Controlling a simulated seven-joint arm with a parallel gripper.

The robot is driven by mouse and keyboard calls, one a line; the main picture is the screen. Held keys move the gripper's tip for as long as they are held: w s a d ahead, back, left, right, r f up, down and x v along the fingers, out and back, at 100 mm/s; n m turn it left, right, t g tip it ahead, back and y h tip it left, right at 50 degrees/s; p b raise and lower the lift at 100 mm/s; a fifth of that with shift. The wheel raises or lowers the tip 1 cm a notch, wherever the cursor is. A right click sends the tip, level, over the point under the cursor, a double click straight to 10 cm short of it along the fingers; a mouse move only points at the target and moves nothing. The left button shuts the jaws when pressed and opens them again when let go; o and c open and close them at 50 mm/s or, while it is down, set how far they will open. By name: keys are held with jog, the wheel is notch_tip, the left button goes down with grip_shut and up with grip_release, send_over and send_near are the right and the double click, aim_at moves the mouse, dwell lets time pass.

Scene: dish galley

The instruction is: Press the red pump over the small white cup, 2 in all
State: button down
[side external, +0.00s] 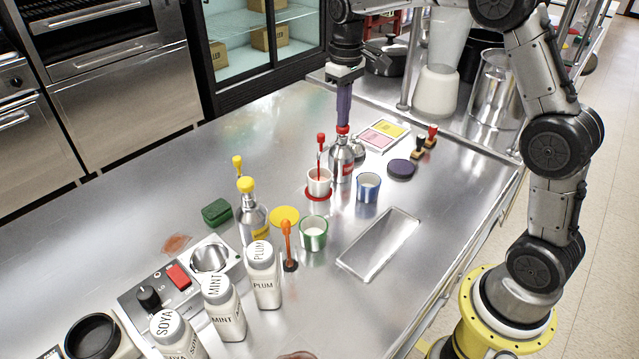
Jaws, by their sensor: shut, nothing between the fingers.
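The red pump (343,130) tops a steel bottle (341,160) with a red label, standing upright at the middle of the counter. My gripper (343,122) is shut, its purple fingers pointing straight down onto the pump head. The tips appear to touch it; the contact and how far the head is pressed are hard to tell. The small white cup (319,186) stands just left of the bottle on a red disc (309,197). A red knob-like piece (320,138) with a thin red stem rises above the cup. Red shows inside the cup.
A blue cup (367,188) and dark disc (401,169) stand right. A green cup (313,234), yellow-topped bottle (252,218) and orange-topped piece (287,240) stand in front. A sunken tray (378,245) lies front right.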

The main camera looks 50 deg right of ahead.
jog(key=shift+f, duration=0.35)
jog(key=shift+r, duration=1.55)
jog(key=shift+r, duration=0.1)
notch_tip(320, 180, up, 6)
jog(key=shift+f, duration=0.1)
